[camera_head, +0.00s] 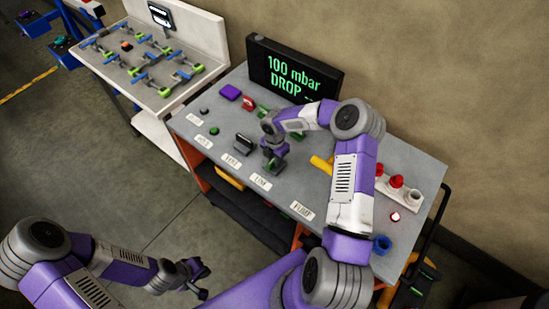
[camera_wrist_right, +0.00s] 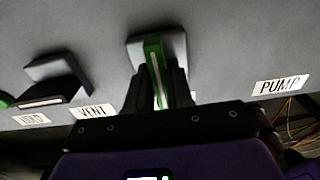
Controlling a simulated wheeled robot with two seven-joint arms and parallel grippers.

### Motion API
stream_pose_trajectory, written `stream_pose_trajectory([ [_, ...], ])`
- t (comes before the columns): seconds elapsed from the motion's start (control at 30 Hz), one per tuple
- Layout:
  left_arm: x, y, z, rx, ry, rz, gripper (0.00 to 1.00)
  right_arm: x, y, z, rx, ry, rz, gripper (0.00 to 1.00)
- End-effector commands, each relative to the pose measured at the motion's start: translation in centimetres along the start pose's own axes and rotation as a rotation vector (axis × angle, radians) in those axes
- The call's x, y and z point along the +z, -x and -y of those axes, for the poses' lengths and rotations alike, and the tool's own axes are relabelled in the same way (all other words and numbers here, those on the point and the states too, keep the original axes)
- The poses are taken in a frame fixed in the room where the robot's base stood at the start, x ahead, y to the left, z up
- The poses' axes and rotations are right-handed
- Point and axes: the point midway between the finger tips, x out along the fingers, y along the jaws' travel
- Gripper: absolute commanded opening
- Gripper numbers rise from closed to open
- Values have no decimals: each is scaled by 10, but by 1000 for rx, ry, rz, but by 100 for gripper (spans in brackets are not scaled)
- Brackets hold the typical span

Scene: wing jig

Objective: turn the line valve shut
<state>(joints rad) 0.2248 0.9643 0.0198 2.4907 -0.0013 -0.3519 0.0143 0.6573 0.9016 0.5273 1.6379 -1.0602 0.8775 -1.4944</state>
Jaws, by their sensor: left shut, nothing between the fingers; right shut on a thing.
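The line valve is a green lever with a pale stripe (camera_wrist_right: 153,52) on a grey block, standing above the LINE label (camera_head: 262,183) in the head view. In the right wrist view the lever runs down between my fingers, toward the table's front edge. My right gripper (camera_wrist_right: 160,88) is shut on this lever; in the head view the gripper (camera_head: 273,150) hides much of the valve. My left gripper (camera_head: 196,278) is shut and empty, low at the front left, away from the table.
A screen (camera_head: 295,70) at the back reads "100 mbar DROP". A black-handled valve (camera_head: 244,142) stands left of the line valve, by the VENT label (camera_head: 230,161). A yellow handle (camera_head: 321,164) and red caps (camera_head: 396,181) are to the right. A blue cup (camera_head: 381,244) sits front right.

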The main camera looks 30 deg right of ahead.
Motion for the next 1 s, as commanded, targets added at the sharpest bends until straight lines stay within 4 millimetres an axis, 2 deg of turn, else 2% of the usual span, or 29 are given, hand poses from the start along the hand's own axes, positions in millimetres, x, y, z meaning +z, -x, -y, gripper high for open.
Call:
stream_pose_trajectory([
  [0.37,-1,-15,6,0,0,0,0,0,-1,-1,1,-169,2,0],
  [1.0,-2,-53,20,0,0,0,0,0,-2,-1,3,-767,1,0],
])
